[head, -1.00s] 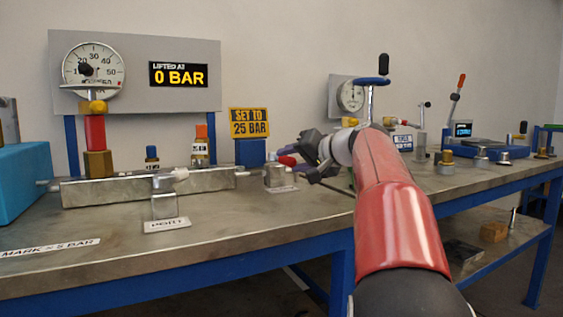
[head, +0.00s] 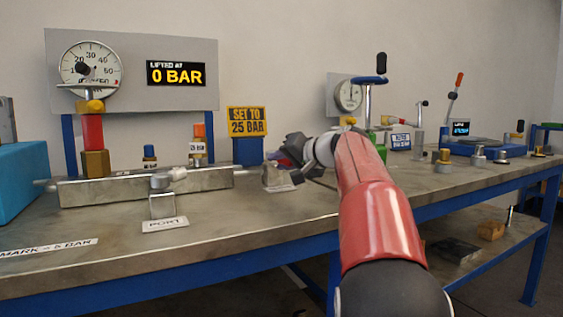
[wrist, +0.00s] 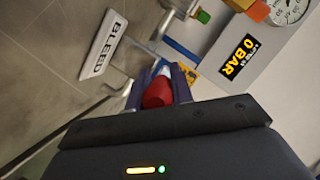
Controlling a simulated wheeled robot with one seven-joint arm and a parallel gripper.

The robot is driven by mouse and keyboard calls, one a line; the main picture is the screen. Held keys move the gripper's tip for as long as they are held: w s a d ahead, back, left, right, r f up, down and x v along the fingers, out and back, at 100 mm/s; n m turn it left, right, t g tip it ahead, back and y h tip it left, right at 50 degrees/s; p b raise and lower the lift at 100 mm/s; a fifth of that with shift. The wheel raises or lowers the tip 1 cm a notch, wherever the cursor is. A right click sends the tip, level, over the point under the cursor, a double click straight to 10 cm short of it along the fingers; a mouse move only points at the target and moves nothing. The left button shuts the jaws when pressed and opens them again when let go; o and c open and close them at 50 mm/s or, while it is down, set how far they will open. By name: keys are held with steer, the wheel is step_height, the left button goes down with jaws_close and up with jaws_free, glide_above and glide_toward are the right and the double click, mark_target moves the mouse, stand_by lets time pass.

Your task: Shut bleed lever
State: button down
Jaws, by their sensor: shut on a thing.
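The bleed lever's red grip (wrist: 157,92) sits between the fingers of my gripper (wrist: 160,84) in the wrist view. My gripper is shut on it. The white BLEED label (wrist: 103,45) lies on the bench beside it. In the head view my gripper (head: 283,157) is at the metal bleed block (head: 277,179), at the right end of the pipe manifold. It hides most of the lever there, so the lever's exact angle is hard to tell. The yellow display (head: 176,74) reads 0 BAR.
The metal manifold (head: 110,189) carries a red-and-brass valve (head: 93,131) and an orange-capped valve (head: 198,146). A PORT label (head: 165,224) lies in front. A "SET TO 25 BAR" sign (head: 247,121) stands behind my gripper. The bench front is mostly clear.

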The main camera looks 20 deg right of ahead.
steer(key=shift+a, duration=0.15)
steer(key=shift+a+m+t+h, duration=0.3)
steer(key=shift+a+m+h, duration=0.15)
steer(key=shift+m+h, duration=0.55)
steer(key=shift+w+a+r+m+h+p, duration=0.1)
steer(key=shift+a+m+h+p, duration=0.15)
steer(key=shift+h, duration=0.25)
steer(key=shift+a+r+m+h+p, duration=0.1)
steer(key=shift+m+h+p, duration=0.2)
steer(key=shift+h, duration=0.2)
steer(key=m+h+p, duration=0.1)
steer(key=h+p, duration=0.1)
steer(key=shift+w+a+m+p, duration=0.15)
steer(key=shift+a+m+p, duration=0.15)
steer(key=shift+m+p, duration=0.1)
steer(key=shift+w+a+m+h+p, duration=0.1)
steer(key=shift+a+m+h+p, duration=0.35)
steer(key=shift+p, duration=0.75)
steer(key=shift+d+f+h+p, duration=0.15)
steer(key=shift+f+h+p, duration=0.05)
steer(key=shift+h+p, duration=0.15)
steer(key=c, duration=1.2)
jaws_free()
steer(key=shift+w, duration=0.1)
